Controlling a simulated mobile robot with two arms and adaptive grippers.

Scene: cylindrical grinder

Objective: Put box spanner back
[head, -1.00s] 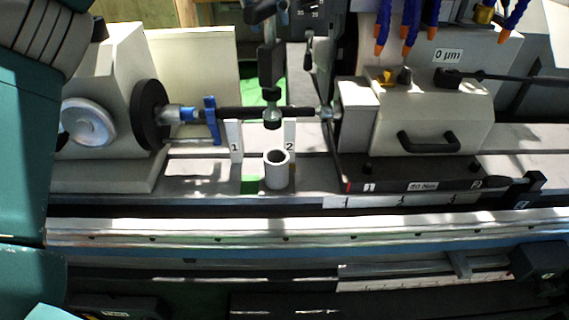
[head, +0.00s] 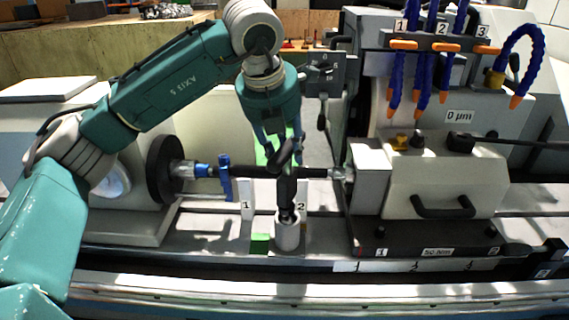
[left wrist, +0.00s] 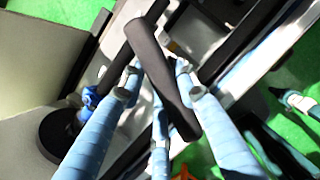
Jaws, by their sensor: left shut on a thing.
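The box spanner (head: 286,188) is a black T-shaped tool, standing about upright in the head view. Its lower end is at the mouth of a grey cylindrical holder (head: 287,236) and appears to be inside it. My left gripper (head: 283,148) is shut on the spanner's crossbar from above. In the left wrist view the dark crossbar (left wrist: 160,75) lies between my light-blue fingers (left wrist: 155,92); the holder does not show there.
Behind the spanner, a dark workpiece (head: 255,172) with a blue clamp (head: 225,178) spans the grinder. White plates marked 1 (head: 246,198) and 2 (head: 303,196) stand nearby. A green block (head: 260,243) sits left of the holder. The tailstock (head: 440,185) stands right.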

